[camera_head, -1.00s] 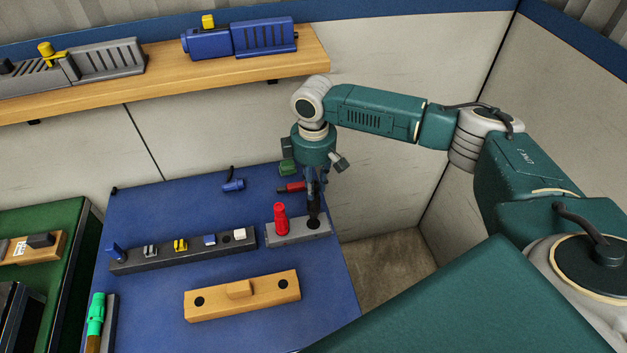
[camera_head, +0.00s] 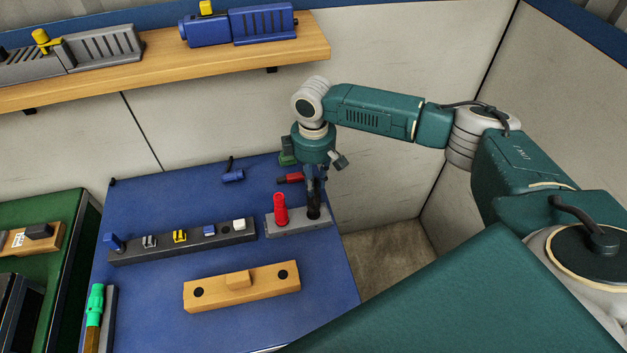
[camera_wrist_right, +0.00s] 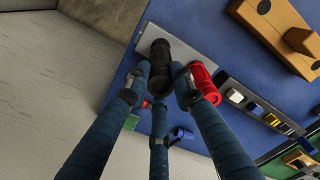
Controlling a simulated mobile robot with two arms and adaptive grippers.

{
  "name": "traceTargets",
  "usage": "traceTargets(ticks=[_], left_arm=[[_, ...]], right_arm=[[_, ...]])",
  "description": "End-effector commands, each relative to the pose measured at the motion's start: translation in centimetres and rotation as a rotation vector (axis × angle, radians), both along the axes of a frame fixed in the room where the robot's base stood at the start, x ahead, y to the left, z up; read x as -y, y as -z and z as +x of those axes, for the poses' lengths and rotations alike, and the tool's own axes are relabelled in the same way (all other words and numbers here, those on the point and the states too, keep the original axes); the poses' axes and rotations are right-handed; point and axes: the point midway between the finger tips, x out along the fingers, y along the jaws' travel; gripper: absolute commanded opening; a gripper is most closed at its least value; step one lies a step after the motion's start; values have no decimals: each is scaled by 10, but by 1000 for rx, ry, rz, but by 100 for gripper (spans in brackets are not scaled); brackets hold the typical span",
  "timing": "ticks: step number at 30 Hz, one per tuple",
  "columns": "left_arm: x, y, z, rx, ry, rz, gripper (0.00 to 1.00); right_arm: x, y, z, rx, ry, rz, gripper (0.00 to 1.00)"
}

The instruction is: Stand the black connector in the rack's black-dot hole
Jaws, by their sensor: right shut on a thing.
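The grey rack (camera_head: 296,229) lies on the blue table. A red connector (camera_head: 281,210) stands upright in its left part. The black connector (camera_head: 313,207) is upright over the right part, and its lower end meets the rack where the black dot was seen. I cannot tell how deep it sits. My right gripper (camera_head: 315,185) points down and is shut on the connector's upper part. The right wrist view shows the black connector (camera_wrist_right: 160,72) between my fingers, with the red connector (camera_wrist_right: 205,84) close beside one finger and the rack (camera_wrist_right: 150,36) beyond. My left gripper is not in view.
A dark strip (camera_head: 185,250) with several small coloured parts lies left of the rack. A wooden block (camera_head: 255,297) with two black holes lies in front. A blue part (camera_head: 232,176) and a red part (camera_head: 290,178) lie behind. A wooden shelf (camera_head: 200,73) hangs above.

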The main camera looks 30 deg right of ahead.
Motion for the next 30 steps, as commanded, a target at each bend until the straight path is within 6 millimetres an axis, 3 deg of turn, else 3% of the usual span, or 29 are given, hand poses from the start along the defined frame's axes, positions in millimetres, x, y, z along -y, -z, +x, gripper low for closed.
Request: traceTargets(ticks=[30], left_arm=[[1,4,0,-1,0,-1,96]], right_arm=[[0,16,1,3,0,1,0]])
